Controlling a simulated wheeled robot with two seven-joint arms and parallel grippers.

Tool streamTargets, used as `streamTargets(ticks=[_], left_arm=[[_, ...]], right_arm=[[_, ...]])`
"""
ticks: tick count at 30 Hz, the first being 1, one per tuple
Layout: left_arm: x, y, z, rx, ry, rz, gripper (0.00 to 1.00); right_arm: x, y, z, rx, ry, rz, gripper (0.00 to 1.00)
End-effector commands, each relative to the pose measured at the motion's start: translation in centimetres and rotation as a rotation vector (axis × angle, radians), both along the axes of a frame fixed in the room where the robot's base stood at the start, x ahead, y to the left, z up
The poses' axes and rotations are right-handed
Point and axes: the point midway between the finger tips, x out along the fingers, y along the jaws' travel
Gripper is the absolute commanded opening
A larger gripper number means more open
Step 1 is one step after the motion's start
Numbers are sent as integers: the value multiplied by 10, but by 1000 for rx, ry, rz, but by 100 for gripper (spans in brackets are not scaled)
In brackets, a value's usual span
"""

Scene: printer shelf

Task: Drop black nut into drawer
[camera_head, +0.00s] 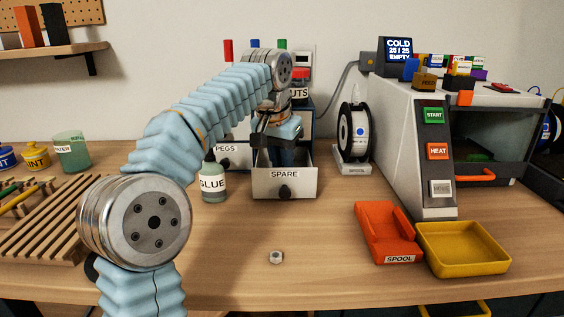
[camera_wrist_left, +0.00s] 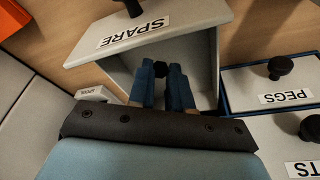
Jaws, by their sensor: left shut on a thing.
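The SPARE drawer (camera_head: 300,187) stands pulled open in the white cabinet; its front and inside also show in the left wrist view (camera_wrist_left: 185,28). My left gripper (camera_head: 283,157) points down over the open drawer, its blue fingers partly hidden behind the drawer front. In the left wrist view, the fingers (camera_wrist_left: 160,74) are shut on the small black nut (camera_wrist_left: 160,69), held between their tips over the drawer's inside. How far the nut is above the drawer floor is hard to tell. My right gripper is not in view.
A silver nut (camera_head: 276,257) lies on the table in front. A glue bottle (camera_head: 213,183) stands left of the open drawer, and a spool holder (camera_head: 353,140) stands right. The PEGS drawer (camera_wrist_left: 270,82) looks closed. An orange tray (camera_head: 385,232) and yellow tray (camera_head: 463,266) lie at right.

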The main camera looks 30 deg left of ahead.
Motion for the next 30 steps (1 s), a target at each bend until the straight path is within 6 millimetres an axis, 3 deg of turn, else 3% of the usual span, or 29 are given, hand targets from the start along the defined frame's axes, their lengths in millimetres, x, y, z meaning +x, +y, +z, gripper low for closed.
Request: streamTargets(ticks=[25, 26, 30], left_arm=[[-1, 0, -18, -1, 0, 1, 0], [-1, 0, -18, -1, 0, 1, 23], [-1, 0, -18, -1, 0, 1, 44]], right_arm=[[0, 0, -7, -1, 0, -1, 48], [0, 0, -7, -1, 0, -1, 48], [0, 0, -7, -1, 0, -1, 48]])
